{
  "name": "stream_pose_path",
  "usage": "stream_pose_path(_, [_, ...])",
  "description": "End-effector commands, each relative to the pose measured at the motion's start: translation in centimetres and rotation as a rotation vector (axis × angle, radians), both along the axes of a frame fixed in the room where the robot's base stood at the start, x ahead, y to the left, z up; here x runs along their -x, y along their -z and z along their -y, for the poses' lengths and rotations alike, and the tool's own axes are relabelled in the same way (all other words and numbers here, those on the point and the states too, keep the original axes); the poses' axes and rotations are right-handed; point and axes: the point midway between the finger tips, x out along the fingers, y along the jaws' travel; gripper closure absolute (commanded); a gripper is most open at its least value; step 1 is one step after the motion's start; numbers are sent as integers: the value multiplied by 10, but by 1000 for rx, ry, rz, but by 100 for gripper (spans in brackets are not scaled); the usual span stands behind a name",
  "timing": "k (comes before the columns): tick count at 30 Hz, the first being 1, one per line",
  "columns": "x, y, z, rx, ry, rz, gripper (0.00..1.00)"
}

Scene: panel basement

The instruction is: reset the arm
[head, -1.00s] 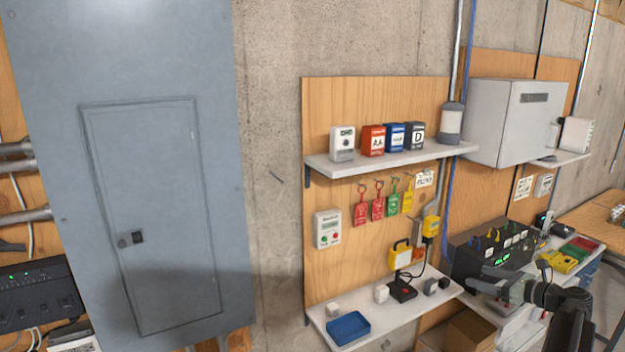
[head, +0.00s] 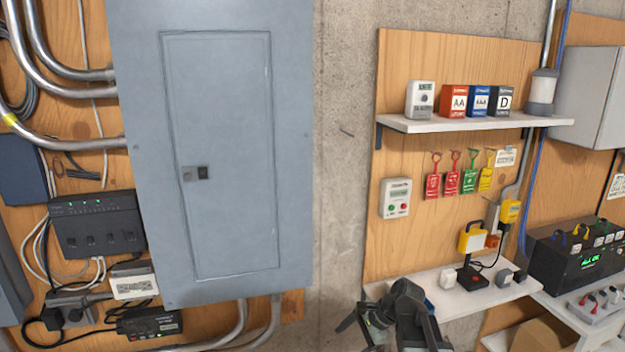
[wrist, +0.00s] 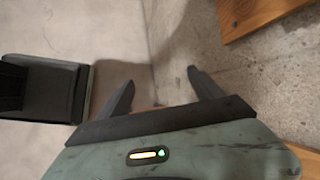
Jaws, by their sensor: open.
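My gripper (head: 362,322) is low in the head view, in front of the left end of the lower shelf. In the wrist view its two dark fingers (wrist: 160,95) stand apart with nothing between them. The gripper is open and empty. Behind the fingers in the wrist view is bare grey concrete. My arm covers part of the lower shelf in the head view.
A closed grey electrical panel (head: 225,150) fills the left centre. An upper shelf (head: 470,124) holds boxes and a meter. Tags hang below it. The lower shelf (head: 490,297) holds a yellow lamp (head: 472,237) and small blocks. A wooden piece (wrist: 255,15) is at the wrist view's top right.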

Motion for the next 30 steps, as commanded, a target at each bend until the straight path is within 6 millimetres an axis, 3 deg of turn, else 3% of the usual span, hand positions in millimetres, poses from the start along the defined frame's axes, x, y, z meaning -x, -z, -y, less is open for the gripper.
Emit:
stream_pose_path(1, [24,24,-14,98,-145,35,24])
stream_pose_path(2, [35,32,-15,162,-234,57,24])
stream_pose_path(4, [55,44,-6,295,-425,98,24])
stream_pose_path(6, [69,48,17,409,-590,123,24])
stream_pose_path(9, [83,52,48,529,-806,137,24])
stream_pose_path(13, [86,52,67,593,-1026,156,24])
stream_pose_path(18, [87,52,65,586,-1127,186,24])
stream_pose_path(30, [86,52,65,584,-1124,187,24])
